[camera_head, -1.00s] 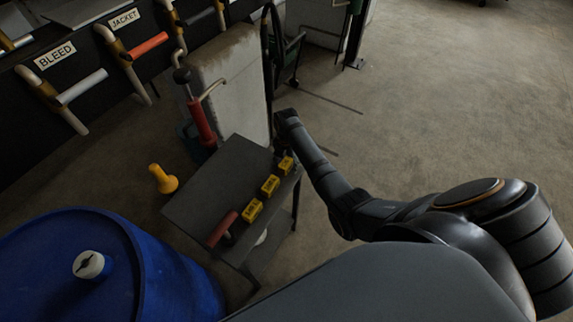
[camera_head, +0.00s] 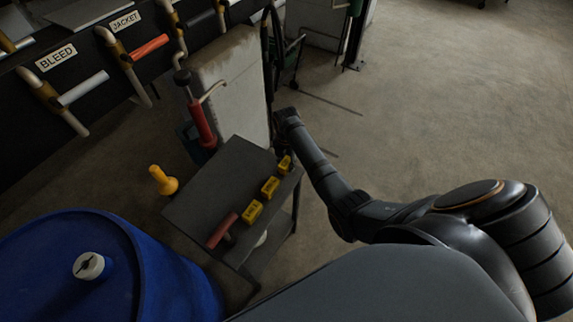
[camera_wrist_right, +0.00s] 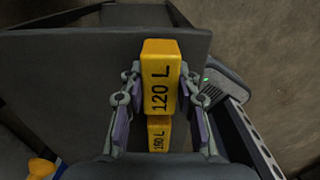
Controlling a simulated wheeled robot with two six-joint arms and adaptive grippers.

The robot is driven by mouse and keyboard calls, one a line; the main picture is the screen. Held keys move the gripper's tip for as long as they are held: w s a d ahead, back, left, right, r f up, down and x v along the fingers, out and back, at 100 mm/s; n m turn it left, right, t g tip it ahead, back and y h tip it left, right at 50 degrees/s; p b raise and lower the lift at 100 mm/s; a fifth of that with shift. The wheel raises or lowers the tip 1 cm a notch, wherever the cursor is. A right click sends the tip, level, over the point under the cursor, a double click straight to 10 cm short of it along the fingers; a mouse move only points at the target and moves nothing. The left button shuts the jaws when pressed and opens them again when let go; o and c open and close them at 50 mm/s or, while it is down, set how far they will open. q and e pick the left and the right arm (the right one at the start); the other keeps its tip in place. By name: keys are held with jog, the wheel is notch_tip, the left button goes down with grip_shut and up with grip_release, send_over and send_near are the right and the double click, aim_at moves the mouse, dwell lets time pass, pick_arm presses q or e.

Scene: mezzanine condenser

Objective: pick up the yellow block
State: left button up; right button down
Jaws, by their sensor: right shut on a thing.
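Three yellow blocks lie in a row along the right side of a dark grey table. The far block (camera_head: 285,164) is at my right gripper (camera_head: 284,147), mostly hidden by it in detail. In the right wrist view this block (camera_wrist_right: 161,56) reads "120 L", and my right gripper (camera_wrist_right: 161,88) is shut on it with a finger on each side. The middle block (camera_head: 270,187) shows below it in the wrist view, marked "180 L" (camera_wrist_right: 159,135). The near block (camera_head: 252,212) stands apart. I cannot tell whether the held block is clear of the table. My left gripper is not in view.
The table (camera_head: 208,188) also carries a red-handled item (camera_head: 222,231). A blue drum (camera_head: 150,275) stands at the lower left, a yellow object (camera_head: 163,180) on the floor beyond. A pale block-like housing (camera_head: 232,85) stands behind the table. Floor at right is open.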

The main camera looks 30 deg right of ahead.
jog(key=s+a+r+p, duration=0.2)
jog(key=s+a+r, duration=0.2)
jog(key=s+r, duration=0.8)
jog(key=shift+s+p, duration=0.4)
jog(key=shift+s, duration=0.4)
jog(key=shift+w+a, duration=0.1)
